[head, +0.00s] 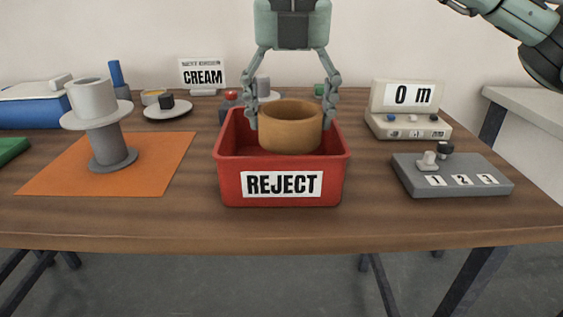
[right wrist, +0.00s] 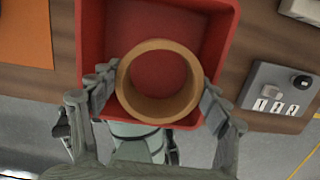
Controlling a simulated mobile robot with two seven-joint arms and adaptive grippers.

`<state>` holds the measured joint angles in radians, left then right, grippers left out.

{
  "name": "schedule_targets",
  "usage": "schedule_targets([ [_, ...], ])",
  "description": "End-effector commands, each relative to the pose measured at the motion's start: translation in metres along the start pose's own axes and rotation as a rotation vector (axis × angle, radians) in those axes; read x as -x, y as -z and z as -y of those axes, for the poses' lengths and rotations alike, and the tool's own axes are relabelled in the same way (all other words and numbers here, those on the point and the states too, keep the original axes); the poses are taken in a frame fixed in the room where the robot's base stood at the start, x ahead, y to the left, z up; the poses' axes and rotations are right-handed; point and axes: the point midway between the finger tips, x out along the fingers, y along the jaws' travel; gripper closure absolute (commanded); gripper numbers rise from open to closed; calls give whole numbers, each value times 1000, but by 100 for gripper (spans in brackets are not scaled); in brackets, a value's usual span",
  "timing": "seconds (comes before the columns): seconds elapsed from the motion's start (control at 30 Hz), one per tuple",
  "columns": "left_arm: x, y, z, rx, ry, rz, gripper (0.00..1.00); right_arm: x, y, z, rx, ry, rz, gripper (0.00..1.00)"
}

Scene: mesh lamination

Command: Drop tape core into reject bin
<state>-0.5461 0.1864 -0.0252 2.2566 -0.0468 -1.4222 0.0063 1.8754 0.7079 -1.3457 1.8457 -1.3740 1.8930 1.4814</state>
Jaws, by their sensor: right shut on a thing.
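The tape core (head: 290,128) is a brown hollow ring. It is at the red reject bin (head: 282,166), which has a white REJECT label on its front. My right gripper (head: 291,122) comes down from above, its two fingers on opposite sides of the core. In the right wrist view the fingers of the gripper (right wrist: 158,97) press on both sides of the core (right wrist: 124,84), over the bin (right wrist: 91,40). The core's lower part is inside or just above the bin opening; the exact height cannot be told. My left gripper is not in view.
A grey spool (head: 112,135) stands on an orange mat (head: 50,170) at left. A grey numbered block (head: 455,180) and a cream device reading 0 m (head: 408,124) are at right. A CREAM sign (head: 203,76) stands behind. The table front is clear.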

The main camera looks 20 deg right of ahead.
Motion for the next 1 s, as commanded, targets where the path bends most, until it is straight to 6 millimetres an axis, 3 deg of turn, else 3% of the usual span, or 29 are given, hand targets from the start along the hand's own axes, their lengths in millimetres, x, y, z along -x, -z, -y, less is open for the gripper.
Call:
schedule_targets([
  [0.17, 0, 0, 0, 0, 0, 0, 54, 0, 0, 0, 0, 0, 0, 48],
  [0.2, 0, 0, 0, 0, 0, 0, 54, 0, 0, 0, 0, 0, 0, 19],
  [0.37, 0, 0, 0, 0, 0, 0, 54, 0, 0, 0, 0, 0, 0, 0],
  [0.77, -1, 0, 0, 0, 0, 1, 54, 4, 0, 0, 0, -1, 1, 0],
  [1.0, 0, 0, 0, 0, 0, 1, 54, 44, -1, -1, -1, -3, 3, 0],
])
